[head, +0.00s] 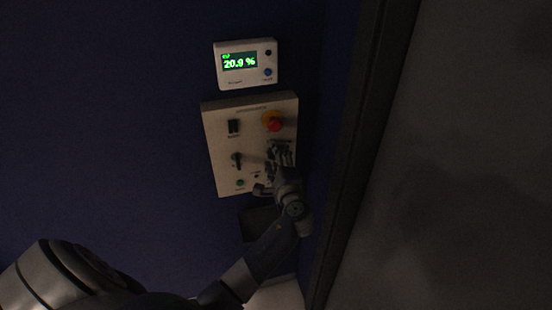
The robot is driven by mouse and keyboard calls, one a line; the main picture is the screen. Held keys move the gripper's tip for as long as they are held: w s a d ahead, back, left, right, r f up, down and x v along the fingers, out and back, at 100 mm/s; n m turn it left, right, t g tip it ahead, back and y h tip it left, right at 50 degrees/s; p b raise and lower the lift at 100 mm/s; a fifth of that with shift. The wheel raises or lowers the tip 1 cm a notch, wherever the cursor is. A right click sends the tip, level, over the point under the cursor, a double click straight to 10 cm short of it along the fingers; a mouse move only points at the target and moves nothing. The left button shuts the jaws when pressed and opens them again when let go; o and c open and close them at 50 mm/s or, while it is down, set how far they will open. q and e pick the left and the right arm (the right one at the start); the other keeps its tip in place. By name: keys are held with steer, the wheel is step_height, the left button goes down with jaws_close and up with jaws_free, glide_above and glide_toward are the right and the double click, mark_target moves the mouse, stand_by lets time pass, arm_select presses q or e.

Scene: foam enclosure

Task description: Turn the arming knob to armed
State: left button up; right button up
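A cream control panel (221,180) is fixed to the dark blue wall. A small black knob or lever (237,159) sits at its left middle, its handle roughly upright in the picture. Labels are too small to read, so I cannot tell for sure that this is the arming knob. My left gripper (275,168) is in front of the panel's lower right part, to the right of the black knob and apart from it in the picture. It hides part of the panel. Its fingers are dark and blurred, so its opening is unclear. My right gripper is not in view.
A red mushroom button (273,123) on yellow is at the panel's upper right. A black switch (233,126) and a green button (240,183) are on the left. A white display (246,84) above reads about 20.9 %. A dark frame edge (362,130) stands close on the right.

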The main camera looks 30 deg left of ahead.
arm_select(q)
steer(key=v, duration=1.2)
steer(key=shift+f, duration=0.1)
